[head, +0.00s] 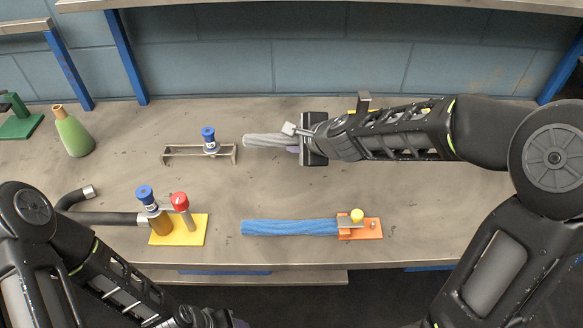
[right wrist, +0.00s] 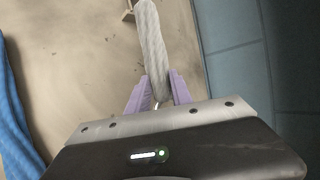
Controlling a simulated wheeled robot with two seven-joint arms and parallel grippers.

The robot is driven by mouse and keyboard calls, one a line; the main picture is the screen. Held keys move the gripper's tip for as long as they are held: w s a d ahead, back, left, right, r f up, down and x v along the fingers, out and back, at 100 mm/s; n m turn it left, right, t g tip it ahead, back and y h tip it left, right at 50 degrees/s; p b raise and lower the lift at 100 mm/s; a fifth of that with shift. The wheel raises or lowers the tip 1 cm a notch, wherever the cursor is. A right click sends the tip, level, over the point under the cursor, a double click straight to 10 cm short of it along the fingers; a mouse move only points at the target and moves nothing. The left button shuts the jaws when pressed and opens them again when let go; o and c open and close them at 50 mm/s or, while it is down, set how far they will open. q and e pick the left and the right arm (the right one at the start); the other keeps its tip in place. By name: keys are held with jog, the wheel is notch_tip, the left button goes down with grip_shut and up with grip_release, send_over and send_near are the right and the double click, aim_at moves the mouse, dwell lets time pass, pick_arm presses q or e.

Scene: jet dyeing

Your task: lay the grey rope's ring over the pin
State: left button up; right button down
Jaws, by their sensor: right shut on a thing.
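The grey rope (head: 268,140) is a pale, ridged bundle extending left from my right gripper (head: 297,142) in the head view. In the right wrist view the grey rope (right wrist: 151,45) runs away from between the lilac fingers of my right gripper (right wrist: 158,92), which is shut on its near end. A thin, bright curved piece, perhaps the ring, shows between the fingers. A grey upright piece (head: 363,99) over a yellow patch shows behind my right arm, mostly hidden; I cannot tell whether it is the pin. My left arm leaves at the bottom edge, its gripper out of sight.
The blue rope (head: 290,228) lies in front beside an orange plate (head: 374,235) with a yellow-topped post. A metal rack (head: 180,153) holds a blue-capped vial. A yellow plate (head: 196,238) carries blue- and red-capped items. A green bottle (head: 73,133) stands left. The middle bench is clear.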

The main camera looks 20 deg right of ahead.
pick_arm(q)
jog(key=shift+f+b, duration=0.85)
jog(key=shift+f, duration=0.65)
pick_arm(e)
jog(key=shift+f, duration=1.6)
pick_arm(q)
notch_tip(320, 180, down, 3)
jog(key=b, duration=0.3)
jog(key=shift+f, duration=0.2)
pick_arm(e)
notch_tip(320, 180, down, 4)
jog(key=shift+r, duration=0.15)
jog(key=shift+f+b, duration=0.65)
jog(key=shift+b, duration=0.15)
jog(key=c, duration=1.3)
grip_release()
pick_arm(q)
jog(key=shift+f, duration=0.6)
pick_arm(e)
jog(key=shift+o, duration=0.8)
